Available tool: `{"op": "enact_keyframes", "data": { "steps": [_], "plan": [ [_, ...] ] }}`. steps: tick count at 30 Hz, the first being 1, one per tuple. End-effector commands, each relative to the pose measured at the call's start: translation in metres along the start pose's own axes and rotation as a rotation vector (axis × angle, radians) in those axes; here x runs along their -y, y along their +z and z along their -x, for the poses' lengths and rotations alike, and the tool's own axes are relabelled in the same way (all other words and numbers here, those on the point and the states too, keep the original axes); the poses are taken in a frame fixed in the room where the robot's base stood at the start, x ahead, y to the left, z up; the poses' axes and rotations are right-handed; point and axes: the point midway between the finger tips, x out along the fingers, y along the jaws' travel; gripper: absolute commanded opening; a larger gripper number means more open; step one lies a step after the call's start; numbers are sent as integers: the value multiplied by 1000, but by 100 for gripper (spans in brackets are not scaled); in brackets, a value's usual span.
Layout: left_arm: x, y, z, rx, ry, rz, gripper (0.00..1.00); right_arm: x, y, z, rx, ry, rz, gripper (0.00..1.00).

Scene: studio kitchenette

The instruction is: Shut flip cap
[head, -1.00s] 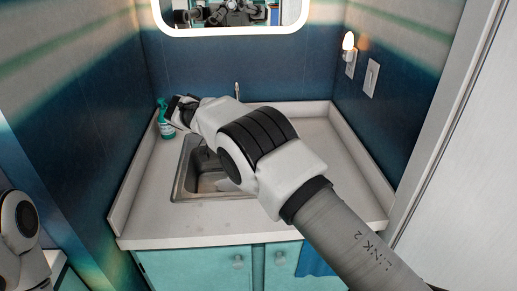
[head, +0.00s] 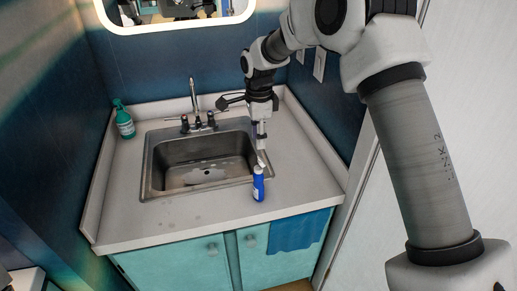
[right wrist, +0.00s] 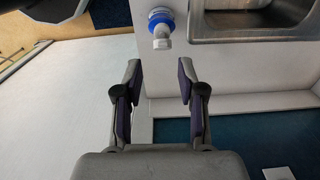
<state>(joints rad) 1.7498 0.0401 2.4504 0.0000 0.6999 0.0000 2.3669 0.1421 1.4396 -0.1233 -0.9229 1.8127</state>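A blue bottle (head: 258,188) with a white top stands upright on the counter, just right of the sink's front corner. In the right wrist view the bottle (right wrist: 154,13) shows from above at the top of the picture, with a white cap piece (right wrist: 162,42) sticking out toward my gripper. The cap looks flipped open, but it is small. My right gripper (head: 262,140) is behind and above the bottle in the head view, pointing down. In the right wrist view my right gripper (right wrist: 159,70) has its fingers apart, with nothing between them. My left gripper is out of view.
The sink (head: 195,184) with its faucet (head: 193,100) lies left of the bottle. A green bottle (head: 123,120) stands at the counter's back left. A blue towel (head: 298,232) hangs on the cabinet front. The counter right of the blue bottle is clear.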

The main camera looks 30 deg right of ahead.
Motion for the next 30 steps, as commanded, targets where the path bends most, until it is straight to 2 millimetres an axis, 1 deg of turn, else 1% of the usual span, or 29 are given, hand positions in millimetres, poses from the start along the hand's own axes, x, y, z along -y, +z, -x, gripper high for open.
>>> {"op": "enact_keyframes", "data": {
  "steps": [1, 6, 9, 13, 19, 20, 21, 22, 23, 30],
  "plan": [
    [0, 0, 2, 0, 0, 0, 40, -1, 0, -9, -2, 5, 0, 40],
    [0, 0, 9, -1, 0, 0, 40, -2, -1, -43, -3, 6, 0, 40],
    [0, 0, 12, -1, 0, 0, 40, -1, -1, -58, -3, 5, 0, 40],
    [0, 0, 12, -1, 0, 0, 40, -1, 0, -68, -3, 3, 0, 40],
    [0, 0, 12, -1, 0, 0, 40, -1, 0, -69, -3, 2, 0, 40],
    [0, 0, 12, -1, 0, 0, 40, -1, 0, -69, -3, 2, 0, 29],
    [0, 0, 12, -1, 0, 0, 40, -1, 0, -69, -3, 2, 0, 15],
    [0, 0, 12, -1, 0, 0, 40, -1, 0, -69, -3, 2, 0, 4],
    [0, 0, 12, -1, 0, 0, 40, -1, 0, -69, -3, 2, 0, 0],
    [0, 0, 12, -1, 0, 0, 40, -1, 0, -70, -4, 5, 0, 0]
  ]
}}
